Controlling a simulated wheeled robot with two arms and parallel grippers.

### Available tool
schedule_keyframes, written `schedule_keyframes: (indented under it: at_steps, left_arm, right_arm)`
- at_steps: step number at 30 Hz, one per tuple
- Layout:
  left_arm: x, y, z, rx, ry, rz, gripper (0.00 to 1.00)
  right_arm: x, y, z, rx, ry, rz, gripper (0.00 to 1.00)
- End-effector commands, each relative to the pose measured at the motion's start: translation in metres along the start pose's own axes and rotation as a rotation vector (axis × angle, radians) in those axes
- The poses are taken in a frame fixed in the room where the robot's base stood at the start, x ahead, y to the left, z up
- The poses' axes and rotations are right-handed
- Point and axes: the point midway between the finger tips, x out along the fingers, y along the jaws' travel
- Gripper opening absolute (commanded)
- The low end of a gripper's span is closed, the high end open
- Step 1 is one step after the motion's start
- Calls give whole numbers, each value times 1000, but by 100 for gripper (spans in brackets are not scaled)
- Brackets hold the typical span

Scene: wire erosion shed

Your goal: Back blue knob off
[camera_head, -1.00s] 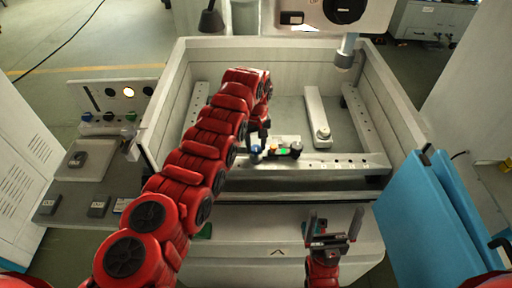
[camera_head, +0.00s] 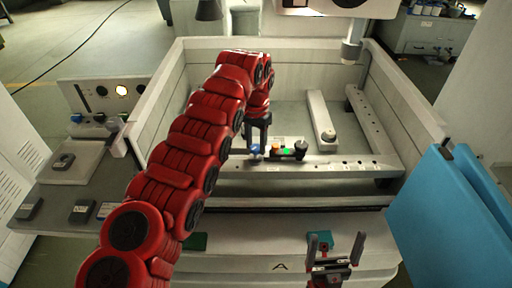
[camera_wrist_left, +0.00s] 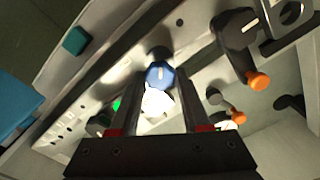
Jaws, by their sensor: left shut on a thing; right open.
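The blue knob (camera_head: 254,151) is on a small fixture on the near rail inside the machine's tank. It shows as a faceted blue cap in the left wrist view (camera_wrist_left: 160,74). My left gripper (camera_head: 257,143) reaches down into the tank at the knob, its fingers on either side and shut on it. The lower part of the knob and its seat are hard to make out in the left wrist view. My right gripper (camera_head: 335,248) is open and empty in front of the tank, fingers pointing up.
A black knob (camera_head: 301,147) and a green part (camera_head: 287,152) sit right of the blue knob. The pale tank wall (camera_head: 150,110) surrounds the work area. Blue panels (camera_head: 445,225) stand at the right. A side bench (camera_head: 62,215) with a control panel is at the left.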

Motion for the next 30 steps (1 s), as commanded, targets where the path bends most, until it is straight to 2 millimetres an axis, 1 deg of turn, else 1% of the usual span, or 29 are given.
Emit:
schedule_keyframes:
  at_steps: [9, 18, 24, 30]
  left_arm:
    - [-2, -1, -1, 297, 3, -2, 0]
    - [-2, -1, -1, 545, 3, -2, 0]
    - [-2, -1, -1, 658, 3, -2, 0]
    - [-2, -1, -1, 725, 3, -3, 0]
  right_arm:
    - [-2, 0, 0, 0, 0, 0, 100]
    - [0, 0, 0, 0, 0, 0, 100]
    - [2, 0, 0, 0, 0, 0, 100]
    - [2, 0, 0, 0, 0, 0, 100]
